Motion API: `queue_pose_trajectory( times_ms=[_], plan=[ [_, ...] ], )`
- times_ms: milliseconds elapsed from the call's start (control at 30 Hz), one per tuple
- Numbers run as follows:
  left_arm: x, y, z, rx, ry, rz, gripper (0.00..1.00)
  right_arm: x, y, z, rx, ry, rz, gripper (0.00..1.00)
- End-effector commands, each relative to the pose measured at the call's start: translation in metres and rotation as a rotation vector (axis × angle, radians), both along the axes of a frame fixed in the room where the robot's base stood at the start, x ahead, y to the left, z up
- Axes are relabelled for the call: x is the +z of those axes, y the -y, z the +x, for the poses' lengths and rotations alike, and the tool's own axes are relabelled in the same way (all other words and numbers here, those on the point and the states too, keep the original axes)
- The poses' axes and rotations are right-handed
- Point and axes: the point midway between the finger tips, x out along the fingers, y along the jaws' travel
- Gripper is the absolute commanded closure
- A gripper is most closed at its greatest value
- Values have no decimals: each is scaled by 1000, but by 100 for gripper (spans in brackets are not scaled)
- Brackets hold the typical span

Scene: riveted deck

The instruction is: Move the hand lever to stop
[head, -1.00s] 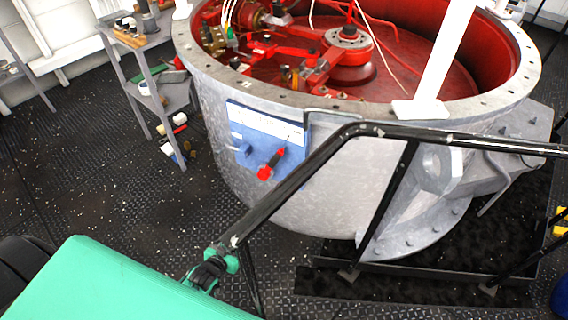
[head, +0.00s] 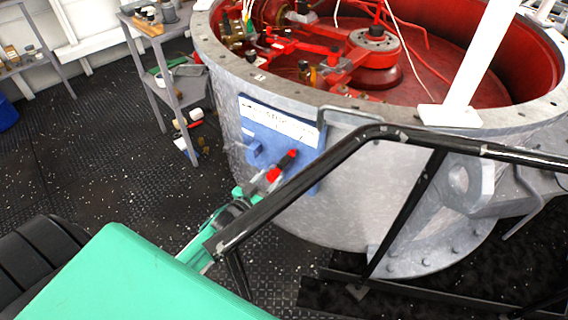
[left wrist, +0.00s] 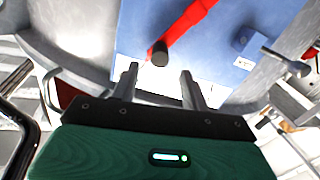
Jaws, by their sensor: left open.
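The hand lever (head: 289,159) is red with a dark part and sits on a blue panel (head: 310,172) on the outside of the grey drum. It slants up to the right in the head view. My left gripper (head: 262,184) is at the lever's lower end, partly behind a black rail. In the left wrist view my left gripper (left wrist: 160,80) is open, its two fingers pointing at the blue panel. The red lever (left wrist: 184,30) ends in a dark round knob just ahead of the gap between the fingertips. I cannot tell whether they touch. My right gripper is out of view.
A black handrail (head: 330,162) crosses in front of the drum (head: 345,205), close to my left arm. A blue knob (head: 254,152) sticks out of the panel left of the lever. A grey shelf (head: 180,92) with small items stands at the left.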

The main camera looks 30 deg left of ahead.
Motion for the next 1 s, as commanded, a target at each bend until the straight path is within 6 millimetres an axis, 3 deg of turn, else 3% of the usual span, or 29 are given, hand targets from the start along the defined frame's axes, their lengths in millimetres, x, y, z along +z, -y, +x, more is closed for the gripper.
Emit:
queue_pose_trajectory(
  times_ms=[300,500,933,1000],
  plan=[
    [0,6,53,0,1,-1,54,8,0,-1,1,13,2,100],
    [0,8,75,1,0,0,54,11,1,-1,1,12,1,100],
    [0,9,83,0,-1,0,54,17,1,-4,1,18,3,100],
    [0,9,83,0,-1,0,64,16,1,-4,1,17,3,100]
  ],
)
